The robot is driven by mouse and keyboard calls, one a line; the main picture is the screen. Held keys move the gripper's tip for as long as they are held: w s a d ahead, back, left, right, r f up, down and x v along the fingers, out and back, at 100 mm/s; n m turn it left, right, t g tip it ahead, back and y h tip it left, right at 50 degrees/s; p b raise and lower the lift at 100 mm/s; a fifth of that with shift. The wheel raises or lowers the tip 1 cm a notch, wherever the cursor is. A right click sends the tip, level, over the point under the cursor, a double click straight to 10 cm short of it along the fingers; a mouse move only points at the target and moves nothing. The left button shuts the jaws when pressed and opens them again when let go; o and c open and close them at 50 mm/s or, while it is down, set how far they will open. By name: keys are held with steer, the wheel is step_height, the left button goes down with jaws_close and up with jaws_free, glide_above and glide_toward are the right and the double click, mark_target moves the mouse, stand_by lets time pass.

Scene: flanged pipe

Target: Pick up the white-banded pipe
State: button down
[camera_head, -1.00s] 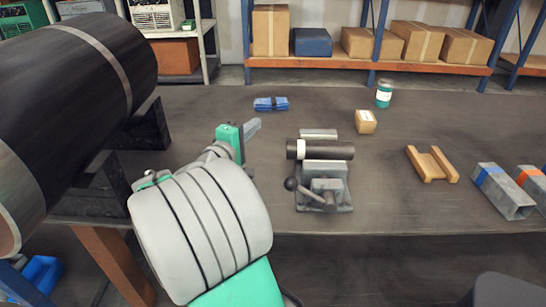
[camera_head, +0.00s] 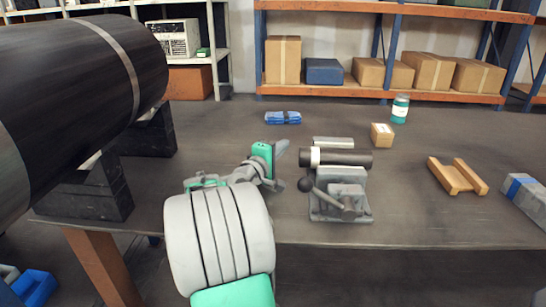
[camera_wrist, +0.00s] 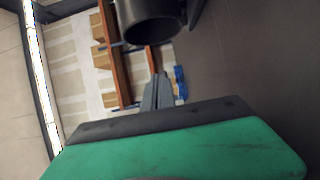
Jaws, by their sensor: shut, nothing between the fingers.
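The white-banded pipe (camera_head: 343,157) is a short dark tube with a white band near its left end. It lies level across the grey vise (camera_head: 343,195) on the table. My gripper (camera_head: 281,151) is just left of the pipe's banded end, apart from it, pointing toward the back of the table. In the wrist view, my gripper's grey fingers (camera_wrist: 157,92) are shut together with nothing between them.
A large black pipe (camera_head: 75,85) rests on black blocks at left. A vise handle knob (camera_head: 305,185) sticks out near my gripper. A blue bundle (camera_head: 283,118), small box (camera_head: 382,135), green jar (camera_head: 400,109) and wooden cradle (camera_head: 457,177) stand around.

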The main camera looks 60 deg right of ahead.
mark_target(302, 157)
steer(key=s, duration=0.3)
steer(key=shift+a+r, duration=0.1)
steer(key=shift+a, duration=0.3)
steer(key=shift+s+a, duration=0.15)
steer(key=shift+s, duration=0.25)
steer(key=s, duration=0.2)
steer(key=s+a+p, duration=0.1)
steer(key=shift+s+a+r, duration=0.1)
steer(key=shift+s, duration=0.3)
steer(key=shift+s+a, duration=0.1)
steer(key=shift+s, duration=0.05)
steer(key=shift+f, duration=0.2)
